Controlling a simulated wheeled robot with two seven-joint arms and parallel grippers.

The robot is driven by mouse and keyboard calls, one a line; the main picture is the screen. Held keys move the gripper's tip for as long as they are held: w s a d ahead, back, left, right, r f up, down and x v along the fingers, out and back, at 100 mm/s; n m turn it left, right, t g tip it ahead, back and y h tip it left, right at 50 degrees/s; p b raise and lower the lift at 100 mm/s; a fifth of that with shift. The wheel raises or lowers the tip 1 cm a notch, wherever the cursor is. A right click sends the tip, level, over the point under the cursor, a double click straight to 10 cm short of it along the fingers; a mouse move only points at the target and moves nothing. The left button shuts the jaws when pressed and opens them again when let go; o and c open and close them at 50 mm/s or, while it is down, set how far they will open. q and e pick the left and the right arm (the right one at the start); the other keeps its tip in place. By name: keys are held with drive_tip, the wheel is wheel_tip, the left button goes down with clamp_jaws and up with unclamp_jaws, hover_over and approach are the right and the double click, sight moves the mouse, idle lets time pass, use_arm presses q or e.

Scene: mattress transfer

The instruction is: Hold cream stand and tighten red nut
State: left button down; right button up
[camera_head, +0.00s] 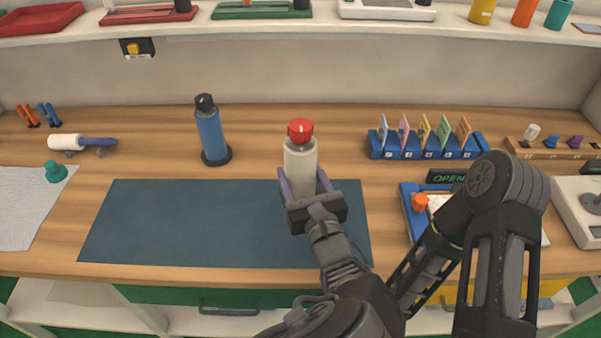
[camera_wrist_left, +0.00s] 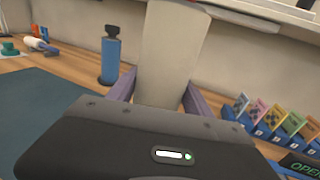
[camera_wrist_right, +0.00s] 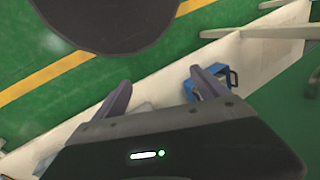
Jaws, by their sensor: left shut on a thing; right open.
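The cream stand (camera_head: 300,158) is upright near the middle of the workbench, with the red nut (camera_head: 300,131) on its top. My left gripper (camera_head: 303,176) is shut on the cream stand, one finger at each side. Its base is hidden behind the gripper, so I cannot tell whether it touches the mat. My right gripper (camera_wrist_right: 160,82) is open and empty in the right wrist view, away from the stand, over the floor and low shelving.
A blue bottle-like stand with a black top (camera_head: 211,135) is left of the cream stand. A dark mat (camera_head: 180,225) covers the bench front. A blue card rack (camera_head: 425,145) and a blue tray with an orange nut (camera_head: 410,190) are at right. My right arm hangs over the right front.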

use_arm(q)
drive_tip(key=shift+f+b, duration=3.25)
drive_tip(key=shift+f, duration=1.3)
use_arm(e)
wheel_tip(320, 180, down, 6)
drive_tip(key=shift+w+a, duration=0.15)
drive_tip(key=shift+w, duration=0.15)
